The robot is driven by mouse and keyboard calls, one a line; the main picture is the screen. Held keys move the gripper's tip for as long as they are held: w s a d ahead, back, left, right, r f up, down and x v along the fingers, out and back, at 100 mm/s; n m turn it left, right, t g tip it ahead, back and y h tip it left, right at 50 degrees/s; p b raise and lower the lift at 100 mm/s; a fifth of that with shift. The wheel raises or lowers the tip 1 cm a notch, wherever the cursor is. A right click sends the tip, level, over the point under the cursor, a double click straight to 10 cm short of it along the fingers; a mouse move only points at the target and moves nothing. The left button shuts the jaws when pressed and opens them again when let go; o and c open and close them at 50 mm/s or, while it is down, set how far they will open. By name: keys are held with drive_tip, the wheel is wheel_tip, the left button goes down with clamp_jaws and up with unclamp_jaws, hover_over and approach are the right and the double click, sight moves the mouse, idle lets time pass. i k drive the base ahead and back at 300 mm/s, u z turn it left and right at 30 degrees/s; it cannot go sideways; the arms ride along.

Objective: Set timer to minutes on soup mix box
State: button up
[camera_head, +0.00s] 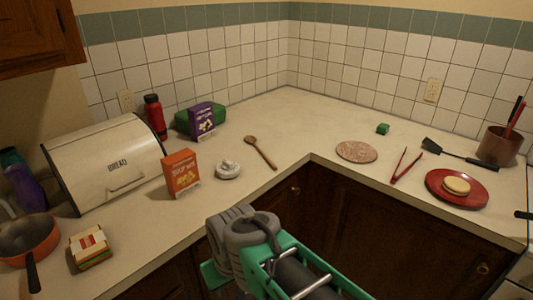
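The soup mix box (181,173) is orange and stands upright on the counter in front of the bread box, its labelled face toward me. A small round whitish-grey object (228,170) lies just right of it, apart from it; it may be the timer, but its details are too small to tell. A purple box (201,121) with pale print stands upright farther back; its lettering is too small to read. Grey and green links of my arm show at the bottom middle, below the counter edge. I cannot make out my gripper's fingers.
A white bread box (105,162) stands at left, near a red pan (29,238) and a sandwich-like stack (90,247). A wooden spoon (260,152), pinkish round board (356,151), red tongs (404,165) and red plate (456,203) lie rightward. The back corner is clear.

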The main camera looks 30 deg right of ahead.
sight(228, 165)
drive_tip(key=z, duration=1.3)
drive_tip(key=i, duration=0.85)
drive_tip(key=u, duration=2.85)
